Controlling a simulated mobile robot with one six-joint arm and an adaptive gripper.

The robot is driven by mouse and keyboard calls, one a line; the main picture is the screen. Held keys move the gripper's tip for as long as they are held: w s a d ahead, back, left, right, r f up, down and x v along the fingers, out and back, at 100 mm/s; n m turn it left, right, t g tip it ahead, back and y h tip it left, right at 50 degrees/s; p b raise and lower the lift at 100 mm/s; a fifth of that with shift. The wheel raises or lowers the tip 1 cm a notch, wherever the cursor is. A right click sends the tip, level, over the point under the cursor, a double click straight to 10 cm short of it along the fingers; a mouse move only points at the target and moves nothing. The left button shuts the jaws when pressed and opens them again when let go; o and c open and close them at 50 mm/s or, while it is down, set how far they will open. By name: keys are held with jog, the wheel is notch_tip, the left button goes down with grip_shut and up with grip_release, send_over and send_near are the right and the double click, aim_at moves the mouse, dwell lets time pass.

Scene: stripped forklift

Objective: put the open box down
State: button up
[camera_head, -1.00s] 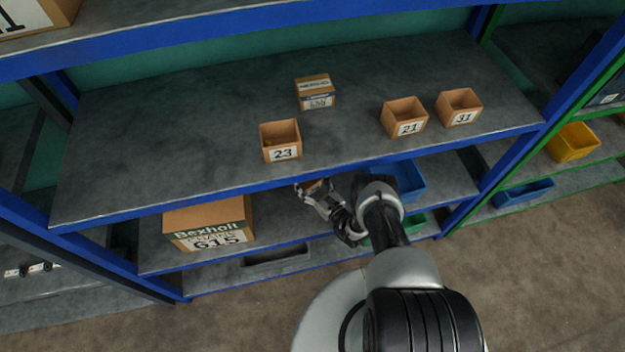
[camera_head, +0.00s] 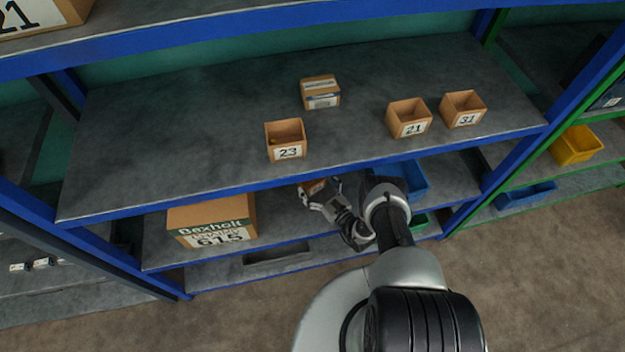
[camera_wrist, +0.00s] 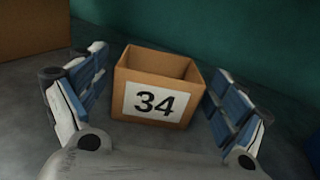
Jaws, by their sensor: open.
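An open brown box marked 34 (camera_wrist: 154,101) stands upright on the grey shelf surface in the wrist view. My gripper (camera_wrist: 157,92) is open, with one blue-padded finger on each side of the box and a visible gap on both sides. In the head view my gripper (camera_head: 322,192) reaches under the front edge of the upper shelf, at the lower shelf level. Only a small brown part of the box (camera_head: 313,187) shows there, the rest being hidden by the gripper and the shelf edge.
On the upper shelf (camera_head: 190,120) stand open boxes marked 23 (camera_head: 286,141), 21 (camera_head: 409,119) and 31 (camera_head: 463,109), and a closed carton (camera_head: 320,92). A large Bexholl carton (camera_head: 213,222) is left of my gripper on the lower shelf. A blue bin (camera_head: 411,181) is to the right.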

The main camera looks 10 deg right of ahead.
jog(key=v, duration=1)
